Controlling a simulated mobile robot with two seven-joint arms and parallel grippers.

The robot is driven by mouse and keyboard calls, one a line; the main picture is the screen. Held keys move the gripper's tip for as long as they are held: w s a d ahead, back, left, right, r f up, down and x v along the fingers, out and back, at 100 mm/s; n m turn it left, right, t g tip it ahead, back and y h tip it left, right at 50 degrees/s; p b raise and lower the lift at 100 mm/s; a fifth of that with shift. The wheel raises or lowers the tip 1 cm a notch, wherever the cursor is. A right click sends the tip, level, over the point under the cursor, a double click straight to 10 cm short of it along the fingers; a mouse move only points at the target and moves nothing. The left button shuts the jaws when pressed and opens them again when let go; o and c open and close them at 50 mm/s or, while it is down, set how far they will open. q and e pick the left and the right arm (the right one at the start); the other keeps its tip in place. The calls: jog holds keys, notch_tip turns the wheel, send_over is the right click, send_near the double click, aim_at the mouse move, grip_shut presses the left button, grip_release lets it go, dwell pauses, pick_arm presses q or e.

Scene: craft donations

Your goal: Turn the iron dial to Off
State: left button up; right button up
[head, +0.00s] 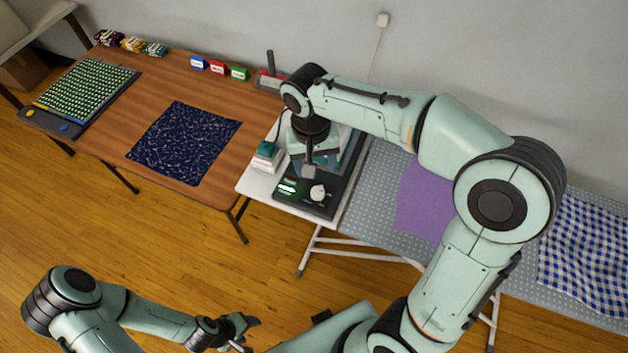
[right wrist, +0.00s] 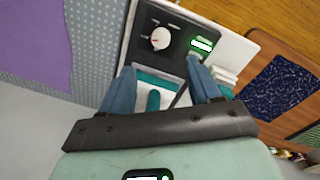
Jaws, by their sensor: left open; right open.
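The white iron dial (head: 317,192) sits on the dark control panel of the iron station (head: 320,208), near its front edge. My left gripper (head: 243,330) is open and empty, low over the floor, away from the station.
A white stack with a teal top (head: 267,150) stands left of the panel. The grey dotted ironing board (head: 385,205) extends right with a purple cloth (head: 424,200) and a blue checked cloth (head: 590,255). A wooden table (head: 110,140) with navy fabric (head: 185,143) stands left.

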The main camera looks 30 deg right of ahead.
aim_at(318, 191)
jog(key=f, duration=0.8)
jog(key=f+b, duration=0.1)
jog(key=f, duration=0.3)
jog(key=shift+d, duration=0.35)
pick_arm(q)
jog(key=shift+s+f, duration=0.5)
jog(key=shift+f, duration=0.3)
pick_arm(e)
jog(key=c, duration=1)
jog(key=shift+c, duration=0.2)
